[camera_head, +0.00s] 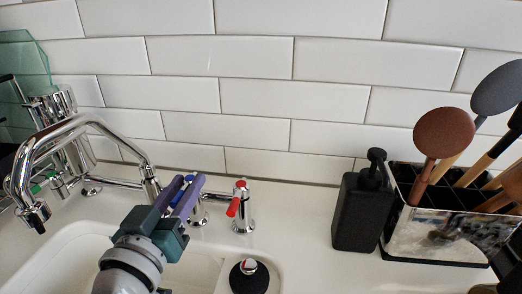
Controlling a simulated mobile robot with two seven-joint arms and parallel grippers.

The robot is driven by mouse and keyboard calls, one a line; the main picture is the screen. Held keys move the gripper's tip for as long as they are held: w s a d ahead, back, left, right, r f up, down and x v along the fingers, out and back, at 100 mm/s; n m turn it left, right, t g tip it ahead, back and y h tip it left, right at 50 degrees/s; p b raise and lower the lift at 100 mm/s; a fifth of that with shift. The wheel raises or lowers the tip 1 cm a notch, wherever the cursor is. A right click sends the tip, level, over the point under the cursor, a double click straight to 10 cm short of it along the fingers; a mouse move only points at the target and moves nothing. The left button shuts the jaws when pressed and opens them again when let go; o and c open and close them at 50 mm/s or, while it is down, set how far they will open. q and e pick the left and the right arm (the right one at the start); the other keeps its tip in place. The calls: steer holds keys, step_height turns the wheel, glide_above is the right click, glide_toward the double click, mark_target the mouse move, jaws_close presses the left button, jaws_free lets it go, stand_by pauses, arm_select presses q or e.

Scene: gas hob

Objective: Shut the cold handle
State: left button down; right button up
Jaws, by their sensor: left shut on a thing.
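The cold handle (189,179) is the small blue-marked lever on the chrome tap valve left of the red one. Only a bit of its blue shows, between the fingers. My left gripper (187,192) reaches up from the bottom, over the sink, and its two purple fingers are shut on the cold handle. The fingers hide most of the lever, so its exact angle cannot be told. The chrome valve body (199,215) shows just right of the fingers. My right gripper is not in view.
The red hot handle (234,206) stands close to the right. The chrome spout (82,121) arches at the left over the white sink (86,243). A black plug (249,278), a black soap bottle (358,214) and a utensil holder (440,234) stand further right. Tiled wall (300,100) closes the back.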

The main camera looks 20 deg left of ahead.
arm_select(q)
steer(key=c, duration=0.9)
jaws_free()
steer(key=shift+w, duration=0.1)
steer(key=p+v, duration=0.1)
steer(key=v, duration=0.6)
steer(key=shift+s+d, duration=0.15)
steer(key=shift+s, duration=0.15)
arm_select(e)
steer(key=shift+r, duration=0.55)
